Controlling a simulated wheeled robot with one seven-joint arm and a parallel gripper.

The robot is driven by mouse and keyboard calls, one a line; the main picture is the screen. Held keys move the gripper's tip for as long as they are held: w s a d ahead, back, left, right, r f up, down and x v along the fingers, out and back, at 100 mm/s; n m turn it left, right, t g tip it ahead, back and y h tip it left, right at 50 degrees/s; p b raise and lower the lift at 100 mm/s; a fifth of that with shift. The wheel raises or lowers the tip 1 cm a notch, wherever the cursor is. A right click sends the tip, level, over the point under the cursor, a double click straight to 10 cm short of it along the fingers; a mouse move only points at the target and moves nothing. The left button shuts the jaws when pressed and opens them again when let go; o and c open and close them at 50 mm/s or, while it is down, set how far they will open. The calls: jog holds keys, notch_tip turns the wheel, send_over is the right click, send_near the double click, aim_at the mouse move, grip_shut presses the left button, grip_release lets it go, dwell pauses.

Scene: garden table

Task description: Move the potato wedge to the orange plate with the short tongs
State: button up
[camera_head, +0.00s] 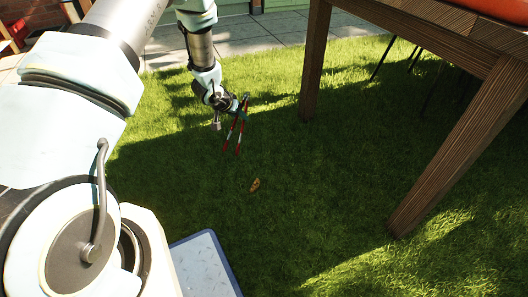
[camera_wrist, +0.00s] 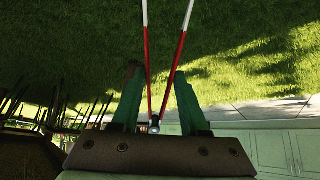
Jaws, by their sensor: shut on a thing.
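The potato wedge (camera_head: 255,185) is a small brown piece lying on the grass, below and a little right of the tongs. The short tongs (camera_head: 228,138) have red arms that hang down and are spread apart, with nothing between them. In the wrist view the tongs (camera_wrist: 147,62) show red arms with white ends pointing away from me. My gripper (camera_head: 243,108) is shut on the tongs near their hinge, and its green fingers (camera_wrist: 157,105) stand on either side. An orange thing (camera_head: 490,5) at the top right edge, on the table, may be the orange plate; it is mostly cut off.
The wooden table (camera_head: 490,62) stands on the right, its thick legs (camera_head: 448,155) on the grass. Thin dark chair legs (camera_head: 382,58) show beneath it. Paving (camera_head: 245,35) lies behind. The shaded grass around the wedge is open.

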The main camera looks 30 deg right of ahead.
jog(key=s+d+f+m+g+b, duration=0.1)
jog(key=s+d+f+m+b, duration=0.1)
jog(key=d+f+b, duration=0.5)
notch_tip(320, 180, down, 4)
jog(key=shift+s+d+r+h+b, duration=0.3)
jog(key=shift+s+d+b, duration=0.1)
jog(key=shift+s+d, duration=0.4)
jog(key=shift+s+a, duration=0.1)
jog(key=shift+f, duration=0.15)
notch_tip(320, 180, down, 10)
jog(key=b, duration=0.8)
grip_shut()
